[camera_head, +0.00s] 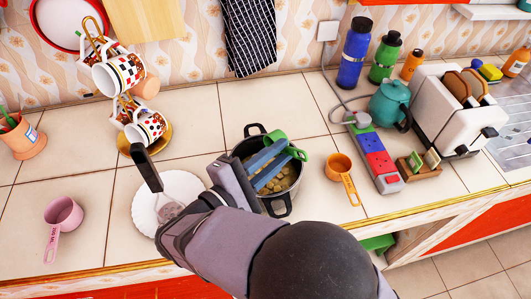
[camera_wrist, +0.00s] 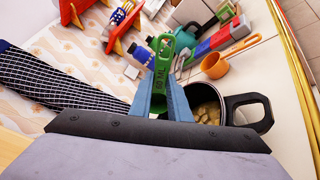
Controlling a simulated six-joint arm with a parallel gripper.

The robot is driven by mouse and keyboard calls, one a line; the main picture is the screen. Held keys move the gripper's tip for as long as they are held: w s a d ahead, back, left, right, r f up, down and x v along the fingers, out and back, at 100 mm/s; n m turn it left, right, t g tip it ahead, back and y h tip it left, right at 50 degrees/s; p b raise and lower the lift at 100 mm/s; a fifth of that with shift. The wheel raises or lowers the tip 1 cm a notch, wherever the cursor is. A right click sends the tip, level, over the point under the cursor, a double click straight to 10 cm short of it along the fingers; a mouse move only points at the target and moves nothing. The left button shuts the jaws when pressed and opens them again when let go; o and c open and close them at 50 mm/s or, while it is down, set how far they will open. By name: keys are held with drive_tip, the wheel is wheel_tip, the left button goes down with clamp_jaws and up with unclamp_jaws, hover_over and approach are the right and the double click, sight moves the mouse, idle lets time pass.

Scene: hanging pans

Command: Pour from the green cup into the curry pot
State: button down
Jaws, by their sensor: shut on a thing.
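The curry pot (camera_head: 292,188) is dark with two handles and holds yellowish chunks. It stands on the tiled counter, and its left side is partly hidden by my arm. My gripper (camera_head: 276,160) is over the pot with its blue fingers shut on the green cup (camera_head: 297,153). The cup is above the far right part of the pot in the head view. In the wrist view, the green cup (camera_wrist: 160,62) shows printed lettering and sits between the fingertips (camera_wrist: 164,85), and the pot (camera_wrist: 232,88) lies to the right. The cup's contents and exact tilt cannot be told.
An orange measuring cup (camera_head: 339,167) lies right of the pot, near a power strip (camera_head: 375,150). A white plate (camera_head: 185,185) is left, with a black-handled utensil (camera_head: 147,168) over it. Mugs hang on a stand (camera_head: 131,139). A pink cup (camera_head: 65,212) sits far left.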

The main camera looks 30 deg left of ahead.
drive_tip(key=w+d+m+g+y+p, duration=0.1)
drive_tip(key=w+d+g+y+p, duration=0.3)
drive_tip(key=w+g+p, duration=1)
drive_tip(key=shift+w+d+f+m+g+p, duration=0.3)
drive_tip(key=shift+g+p, duration=1.3)
drive_tip(key=shift+p, duration=4.3)
drive_tip(key=shift+w+a+r, duration=0.1)
